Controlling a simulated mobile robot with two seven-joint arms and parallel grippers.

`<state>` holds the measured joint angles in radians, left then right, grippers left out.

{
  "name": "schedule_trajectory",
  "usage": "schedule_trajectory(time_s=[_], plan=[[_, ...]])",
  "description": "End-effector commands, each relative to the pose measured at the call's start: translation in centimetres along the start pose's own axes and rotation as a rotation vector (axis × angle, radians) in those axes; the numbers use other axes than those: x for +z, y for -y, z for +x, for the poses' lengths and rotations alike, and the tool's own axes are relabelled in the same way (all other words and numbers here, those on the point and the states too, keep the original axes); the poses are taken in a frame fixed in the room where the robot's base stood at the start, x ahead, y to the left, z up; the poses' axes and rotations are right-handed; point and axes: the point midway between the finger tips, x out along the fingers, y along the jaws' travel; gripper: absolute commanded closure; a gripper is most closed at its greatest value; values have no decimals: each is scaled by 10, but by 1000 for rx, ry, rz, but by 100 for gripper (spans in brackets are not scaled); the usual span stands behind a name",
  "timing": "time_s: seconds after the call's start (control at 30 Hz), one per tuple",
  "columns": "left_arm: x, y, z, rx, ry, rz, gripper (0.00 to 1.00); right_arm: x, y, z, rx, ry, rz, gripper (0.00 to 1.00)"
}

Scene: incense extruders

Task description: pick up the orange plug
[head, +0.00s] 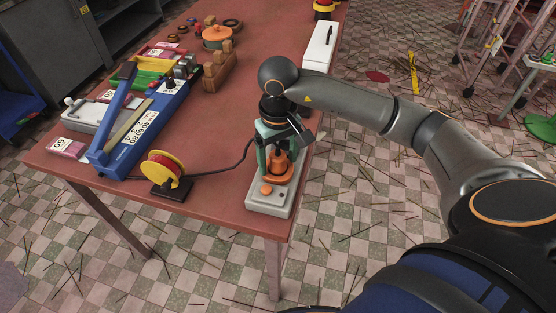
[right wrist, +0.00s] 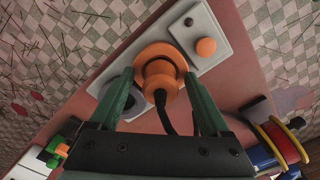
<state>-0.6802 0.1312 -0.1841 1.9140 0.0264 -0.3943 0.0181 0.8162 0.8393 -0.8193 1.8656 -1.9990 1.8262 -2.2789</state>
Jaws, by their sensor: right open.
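The orange plug (right wrist: 159,70) sits in an orange round socket (right wrist: 158,52) on a light grey box, and a black cable runs out of it toward the wrist. In the head view the plug (head: 281,160) stands upright near the table's front right corner. My right gripper (right wrist: 158,78) has green fingers. It is open and points down over the plug, with one finger on each side; whether they touch it I cannot tell. In the head view the right gripper (head: 279,153) partly hides the plug. My left gripper is not in view.
The grey box (head: 264,206) has an orange button (head: 266,189). A yellow and red reel (head: 162,170) stands to its left, with the black cable passing near it. A blue frame (head: 128,138) lies farther left. A white case (head: 319,47) stands behind my right arm.

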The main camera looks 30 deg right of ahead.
Motion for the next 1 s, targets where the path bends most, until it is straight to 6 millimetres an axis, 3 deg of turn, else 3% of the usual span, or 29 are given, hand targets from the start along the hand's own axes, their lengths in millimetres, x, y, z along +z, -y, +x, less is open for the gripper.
schedule_trajectory(time_s=[0.17,0.87,1.0], plan=[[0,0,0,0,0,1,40,0,0,0,0,0,0,19],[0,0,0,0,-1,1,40,0,0,0,0,-1,0,98],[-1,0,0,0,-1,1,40,0,0,-1,0,-1,0,100]])
